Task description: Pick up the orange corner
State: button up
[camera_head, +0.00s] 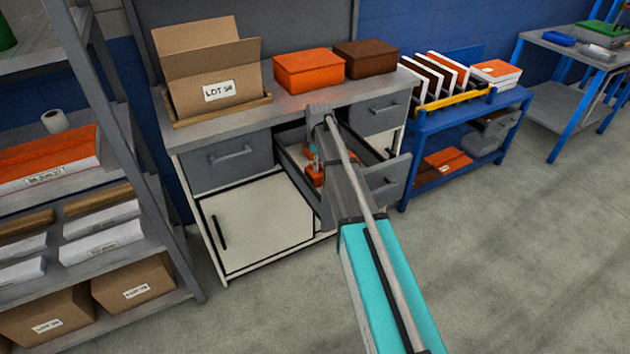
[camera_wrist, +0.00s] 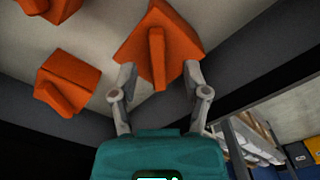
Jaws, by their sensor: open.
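Several orange corners lie in an open grey drawer (camera_head: 287,153) of the workbench. In the wrist view one orange corner (camera_wrist: 172,38) with a raised rib is at the top centre, between and just beyond the fingertips of my gripper (camera_wrist: 158,78). The gripper is open, one finger on each side of that corner's near end. I cannot tell whether the fingers touch it. A second orange corner (camera_wrist: 72,78) lies to the left, and another (camera_wrist: 52,8) is at the top left edge. In the head view my arm hides much of the drawer.
Dark drawer walls (camera_wrist: 262,68) lie close to my gripper on the right. On the bench stand a cardboard box (camera_head: 205,62), an orange box (camera_head: 308,72) and a brown box (camera_head: 365,59). A blue cart (camera_head: 412,150) stands right, a grey shelf rack (camera_head: 150,165) left. The floor is clear.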

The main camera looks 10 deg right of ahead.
jog(key=shift+f+b, duration=0.5)
jog(key=shift+f, duration=0.25)
grip_shut()
